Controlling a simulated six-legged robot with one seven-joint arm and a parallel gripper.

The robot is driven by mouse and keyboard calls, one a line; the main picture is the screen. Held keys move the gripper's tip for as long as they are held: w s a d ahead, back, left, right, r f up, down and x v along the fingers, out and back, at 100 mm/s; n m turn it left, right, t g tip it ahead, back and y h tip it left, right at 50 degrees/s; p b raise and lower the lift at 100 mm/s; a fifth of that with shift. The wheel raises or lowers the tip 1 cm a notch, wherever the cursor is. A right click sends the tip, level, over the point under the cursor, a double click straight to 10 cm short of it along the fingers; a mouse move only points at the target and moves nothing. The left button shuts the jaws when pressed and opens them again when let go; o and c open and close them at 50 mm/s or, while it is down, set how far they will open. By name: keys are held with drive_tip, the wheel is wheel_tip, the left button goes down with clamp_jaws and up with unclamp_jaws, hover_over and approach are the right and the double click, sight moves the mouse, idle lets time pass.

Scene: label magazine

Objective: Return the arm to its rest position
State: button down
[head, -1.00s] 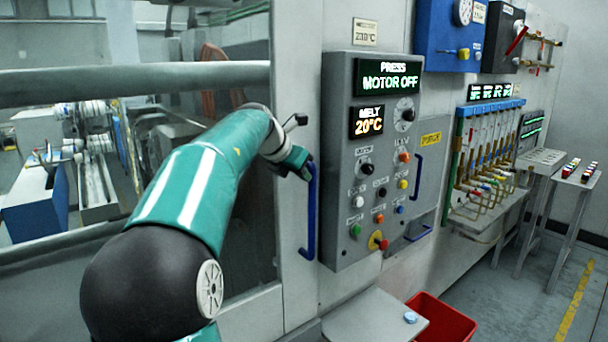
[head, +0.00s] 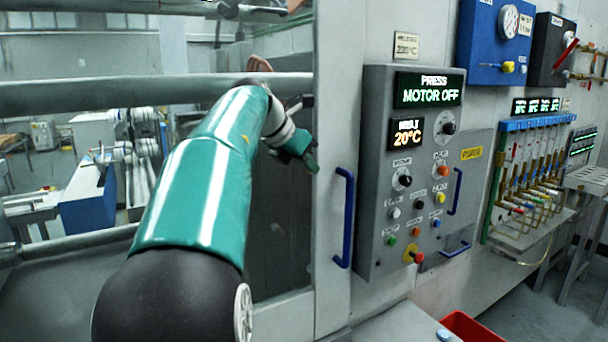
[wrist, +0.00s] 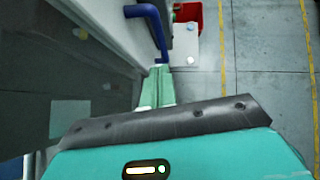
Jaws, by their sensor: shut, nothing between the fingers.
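My teal arm reaches forward in the head view, in front of the glazed machine door. My gripper (head: 311,163) is at its end, left of the blue door handle (head: 344,217) and apart from it. The fingers look closed with nothing in them. In the wrist view my gripper (wrist: 157,88) points down past the blue handle (wrist: 150,25), which is close to the fingers in the picture. The handle stands upright on the pale door frame.
Right of the handle is the grey control panel (head: 375,155), reading PRESS MOTOR OFF and MELT 20°C, with knobs and buttons. A red bin (head: 474,326) and a pale shelf (head: 400,325) are below. A valve manifold (head: 540,124) is farther right.

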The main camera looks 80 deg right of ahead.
drive_tip(key=w+a+f+m+t+y, duration=0.15)
drive_tip(key=w+a+f+t, duration=0.35)
drive_tip(key=w+a, duration=0.8)
drive_tip(key=w+a+f+m+t, duration=0.35)
drive_tip(key=w+a+f, duration=0.25)
drive_tip(key=w+a, duration=0.75)
drive_tip(key=w+a+f+m+t+y, duration=0.1)
drive_tip(key=w+a+f, duration=0.2)
drive_tip(key=a, duration=0.4)
drive_tip(key=w+a+f+t+y, duration=0.1)
drive_tip(key=w+a+f+t, duration=0.15)
drive_tip(key=a, duration=0.35)
drive_tip(key=s+a+f+m+y, duration=0.1)
drive_tip(key=a+f, duration=0.3)
drive_tip(key=a, duration=0.5)
drive_tip(key=s+a+f+m+y, duration=0.2)
drive_tip(key=a+f, duration=0.2)
drive_tip(key=a, duration=0.4)
drive_tip(key=shift+s+a+f, duration=0.25)
drive_tip(key=shift+a+f, duration=0.1)
